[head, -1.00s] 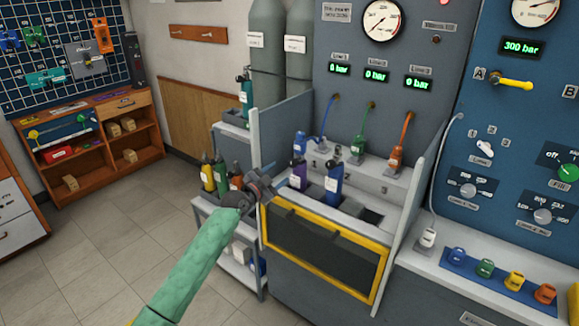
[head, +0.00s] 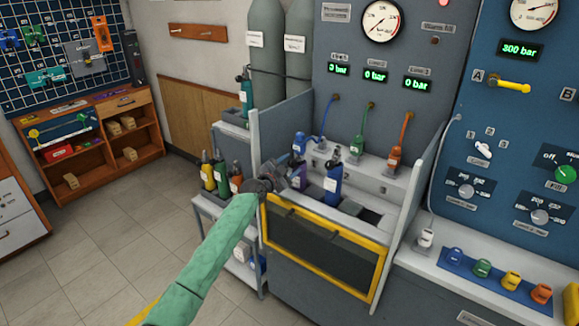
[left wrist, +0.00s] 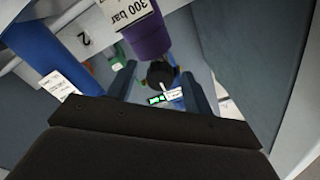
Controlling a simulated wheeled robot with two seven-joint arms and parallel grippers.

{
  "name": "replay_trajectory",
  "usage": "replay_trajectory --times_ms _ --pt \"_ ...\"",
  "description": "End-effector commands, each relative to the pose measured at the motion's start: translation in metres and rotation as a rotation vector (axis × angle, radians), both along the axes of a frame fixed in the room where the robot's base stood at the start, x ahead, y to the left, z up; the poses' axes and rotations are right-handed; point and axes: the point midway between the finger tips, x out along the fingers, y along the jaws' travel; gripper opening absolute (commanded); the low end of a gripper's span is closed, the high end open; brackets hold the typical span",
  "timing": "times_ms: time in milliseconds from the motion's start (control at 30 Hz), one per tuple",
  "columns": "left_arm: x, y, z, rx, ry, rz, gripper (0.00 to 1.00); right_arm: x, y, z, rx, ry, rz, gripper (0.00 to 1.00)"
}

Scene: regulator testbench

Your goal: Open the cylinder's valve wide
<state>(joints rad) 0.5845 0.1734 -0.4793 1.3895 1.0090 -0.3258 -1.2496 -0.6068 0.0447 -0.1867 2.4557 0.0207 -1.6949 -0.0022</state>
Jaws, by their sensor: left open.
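The purple cylinder (head: 299,177) stands in the left slot of the bench well, partly hidden by my gripper in the head view. In the left wrist view its purple body (left wrist: 148,38) carries a "300 bar" label, and its black valve knob (left wrist: 160,72) lies between my finger tips. My left gripper (head: 284,176) is open beside the upper part of the cylinder. In the left wrist view its two fingers (left wrist: 158,88) stand either side of the knob; I cannot tell if they touch it. My right gripper is not in view.
A dark blue cylinder (head: 332,184) stands just right of the purple one. Blue, green and orange hose connectors (head: 357,147) sit behind. Grey side walls (head: 413,190) and a yellow-framed door (head: 320,252) bound the bench. A cart with small cylinders (head: 222,175) stands left.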

Motion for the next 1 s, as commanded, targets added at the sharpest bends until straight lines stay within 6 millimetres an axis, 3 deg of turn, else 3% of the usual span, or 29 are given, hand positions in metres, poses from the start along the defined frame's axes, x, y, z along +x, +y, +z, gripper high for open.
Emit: replay_trajectory --times_ms 67,267,300,667,1000 --pt "0.0 0.0 0.0 0.0 0.0 0.0 0.47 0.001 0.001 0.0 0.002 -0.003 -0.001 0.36" --pt "0.0 0.0 0.0 0.0 0.0 0.0 0.08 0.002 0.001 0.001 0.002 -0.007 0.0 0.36" --pt "0.0 0.0 0.0 0.0 0.0 0.0 0.06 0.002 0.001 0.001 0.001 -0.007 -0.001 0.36" --pt "0.0 0.0 -0.001 -0.051 0.036 -0.001 0.06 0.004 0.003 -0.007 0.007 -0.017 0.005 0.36" --pt "-0.001 0.0 -0.002 -0.256 0.185 -0.001 0.06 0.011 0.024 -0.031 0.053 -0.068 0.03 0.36"
